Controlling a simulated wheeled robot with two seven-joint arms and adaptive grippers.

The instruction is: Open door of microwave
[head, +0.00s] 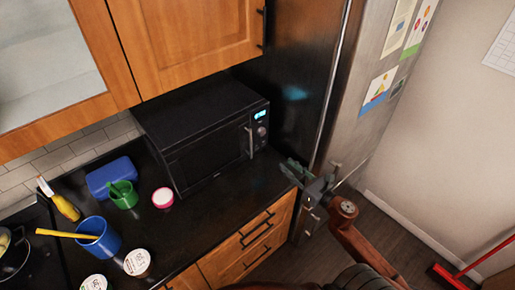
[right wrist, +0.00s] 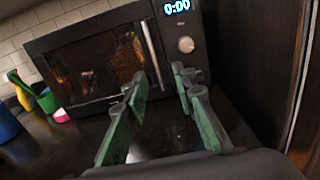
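The black microwave (head: 205,135) stands on the dark counter under the wooden cabinets, its door shut. Its silver vertical handle (head: 250,142) is at the right of the door, beside the lit display and knob. In the right wrist view the handle (right wrist: 152,55) rises ahead of my fingers. My right gripper (head: 292,166) is in front of the microwave's right side, apart from the handle. It also shows in the right wrist view (right wrist: 158,88), with its green fingers spread and nothing between them. My left gripper is out of view.
The fridge (head: 375,90) is at the right. The counter (head: 215,212) before the door is clear.

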